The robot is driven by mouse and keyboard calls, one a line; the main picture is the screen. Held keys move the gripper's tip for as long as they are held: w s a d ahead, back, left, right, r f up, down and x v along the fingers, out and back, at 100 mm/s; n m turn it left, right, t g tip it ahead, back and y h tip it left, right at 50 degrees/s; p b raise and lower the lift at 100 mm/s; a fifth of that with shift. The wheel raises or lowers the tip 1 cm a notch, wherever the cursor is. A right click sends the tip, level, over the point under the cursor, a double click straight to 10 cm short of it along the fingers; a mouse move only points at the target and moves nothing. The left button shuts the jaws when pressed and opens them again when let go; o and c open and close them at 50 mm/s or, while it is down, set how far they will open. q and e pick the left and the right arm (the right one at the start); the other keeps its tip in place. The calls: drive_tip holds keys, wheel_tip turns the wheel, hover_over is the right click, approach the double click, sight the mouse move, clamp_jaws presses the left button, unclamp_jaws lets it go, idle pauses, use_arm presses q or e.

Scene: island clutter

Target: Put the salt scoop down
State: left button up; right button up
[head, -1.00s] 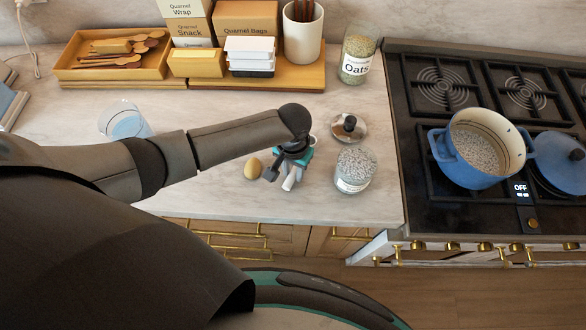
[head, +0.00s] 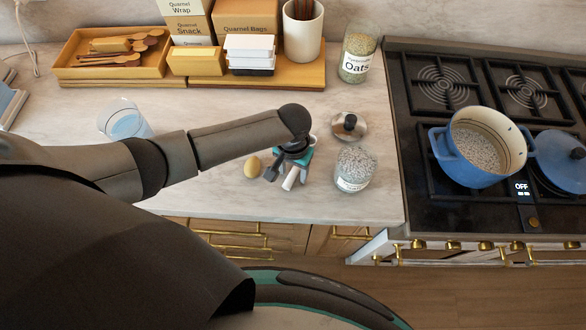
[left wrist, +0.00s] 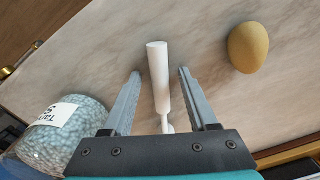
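The salt scoop (head: 290,182) is white, and its handle also shows in the left wrist view (left wrist: 158,68). It appears to lie on the marble counter near the front edge. My left gripper (head: 283,176) is just over it, pointing down. In the left wrist view the two fingers (left wrist: 159,82) stand apart on either side of the handle, with a gap on both sides. The scoop's far end is hidden by the gripper body. My right gripper is not in view.
A glass jar of pale grains (head: 355,168) stands right of the gripper, a round lid (head: 349,126) behind it. A brown egg (head: 252,167) lies close on the left. The blue pot (head: 472,165) is on the stove.

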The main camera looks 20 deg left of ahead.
use_arm(q)
drive_tip(key=shift+o, duration=0.4)
drive_tip(key=shift+r, duration=0.1)
drive_tip(key=shift+r, duration=0.2)
wheel_tip(320, 180, up, 15)
drive_tip(key=p, duration=0.1)
drive_tip(key=shift+f+p, duration=0.15)
drive_tip(key=shift+p, duration=0.2)
drive_tip(key=shift+s, duration=0.15)
